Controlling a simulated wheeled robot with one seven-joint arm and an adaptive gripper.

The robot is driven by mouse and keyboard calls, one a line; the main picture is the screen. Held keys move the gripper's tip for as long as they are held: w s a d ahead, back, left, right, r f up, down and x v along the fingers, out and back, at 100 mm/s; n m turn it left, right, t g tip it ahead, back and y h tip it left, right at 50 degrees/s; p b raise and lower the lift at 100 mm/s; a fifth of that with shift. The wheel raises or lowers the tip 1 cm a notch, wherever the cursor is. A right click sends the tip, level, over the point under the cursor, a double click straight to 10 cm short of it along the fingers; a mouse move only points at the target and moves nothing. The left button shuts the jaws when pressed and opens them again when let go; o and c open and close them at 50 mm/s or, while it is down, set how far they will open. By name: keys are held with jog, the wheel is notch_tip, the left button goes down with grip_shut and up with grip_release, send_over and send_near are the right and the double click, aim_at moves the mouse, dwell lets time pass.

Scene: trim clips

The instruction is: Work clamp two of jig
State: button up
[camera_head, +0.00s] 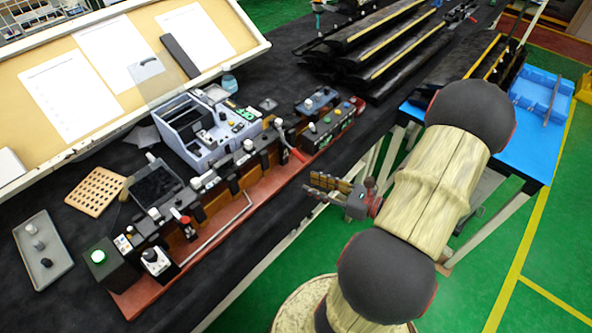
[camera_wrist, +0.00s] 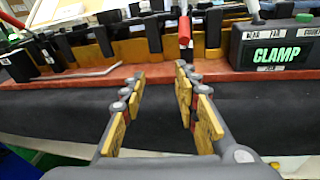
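The jig is a long row of dark clamp blocks on a red-brown base (camera_head: 215,235) on the black table; its base edge (camera_wrist: 110,84) crosses the wrist view. One clamp lever with a red handle (camera_head: 296,154) tilts out at the jig's right part. In the wrist view a red handle (camera_wrist: 185,30) stands just beyond my fingertips. I cannot tell which clamp is number two. My gripper (camera_head: 322,184) is in front of the jig's right end, apart from it. In the wrist view my gripper (camera_wrist: 158,80) is open and empty, its yellow-padded fingers pointing at the jig.
A dark box labelled CLAMP (camera_wrist: 277,45) stands right of the red handle. A green-button box (camera_head: 106,262) is at the jig's left end. A grey tray (camera_head: 42,255), perforated board (camera_head: 96,191) and grey bin (camera_head: 208,128) lie around it. The table front is clear.

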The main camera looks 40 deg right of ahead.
aim_at(301, 156)
jog(key=d+r+m+t+h, duration=0.2)
jog(key=d+r, duration=0.1)
jog(key=r, duration=0.1)
jog(key=shift+w+a+f+b, duration=0.15)
jog(key=shift+w+b, duration=0.15)
jog(key=shift+w, duration=1.15)
jog(key=shift+w+a+b, duration=0.15)
jog(key=shift+w+b, duration=0.15)
jog(key=shift+w, duration=1.1)
jog(key=shift+w+a+f+b, duration=0.15)
jog(key=shift+w+b, duration=0.15)
jog(key=shift+w, duration=1.15)
jog(key=shift+r, duration=0.1)
jog(key=shift+c, duration=0.7)
grip_shut()
